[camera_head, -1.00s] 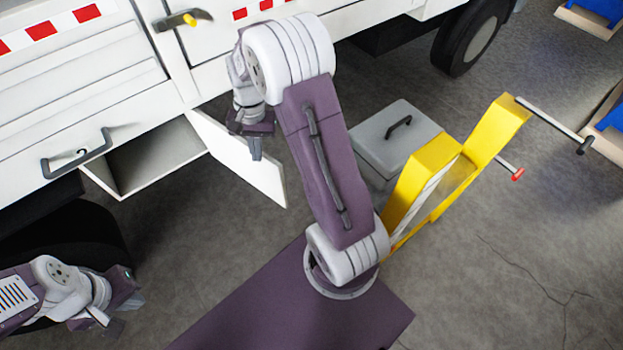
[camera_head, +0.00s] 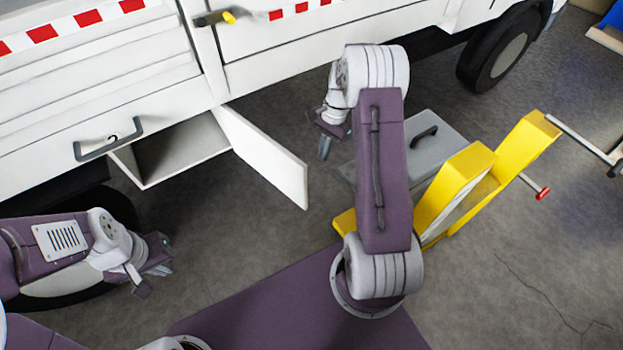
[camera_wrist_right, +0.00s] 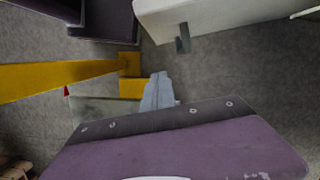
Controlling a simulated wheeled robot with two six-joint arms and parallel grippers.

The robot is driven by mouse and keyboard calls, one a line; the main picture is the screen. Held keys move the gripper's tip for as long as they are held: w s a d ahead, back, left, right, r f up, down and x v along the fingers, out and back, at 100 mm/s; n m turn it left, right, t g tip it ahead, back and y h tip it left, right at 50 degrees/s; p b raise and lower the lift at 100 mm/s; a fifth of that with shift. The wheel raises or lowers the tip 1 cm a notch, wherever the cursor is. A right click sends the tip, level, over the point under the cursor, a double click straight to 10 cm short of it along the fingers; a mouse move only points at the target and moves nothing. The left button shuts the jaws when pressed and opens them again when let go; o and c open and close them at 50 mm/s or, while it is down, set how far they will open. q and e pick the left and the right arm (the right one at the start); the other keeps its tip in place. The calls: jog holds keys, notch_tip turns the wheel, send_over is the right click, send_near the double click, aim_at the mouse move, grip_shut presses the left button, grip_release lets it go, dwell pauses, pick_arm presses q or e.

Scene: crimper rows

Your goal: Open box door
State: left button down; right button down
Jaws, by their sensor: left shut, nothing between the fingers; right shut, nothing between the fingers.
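The white box door (camera_head: 268,158) stands swung outward from the low box (camera_head: 180,152) under the white truck, and the box's inside shows empty. My right gripper (camera_head: 325,148) is shut and empty, to the right of the door, with a gap of floor between them in the head view. In the right wrist view its shut fingers (camera_wrist_right: 158,92) point at the floor. A white panel that looks like the door (camera_wrist_right: 225,14), with a small grey handle (camera_wrist_right: 183,40), shows at the top there. My left gripper (camera_head: 156,280) is shut and empty at lower left, below the box.
A grey case (camera_head: 440,135) and a yellow frame (camera_head: 470,180) with a bar stand right of my right arm. A truck wheel (camera_head: 495,55) is at upper right. Bare floor lies in front of the door.

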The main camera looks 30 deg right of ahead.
pick_arm(q)
jog(key=shift+f, duration=0.2)
pick_arm(e)
jog(key=s+a+f, duration=0.2)
jog(key=a+f, duration=0.3)
jog(key=f, duration=0.2)
jog(key=shift+a+f, duration=0.3)
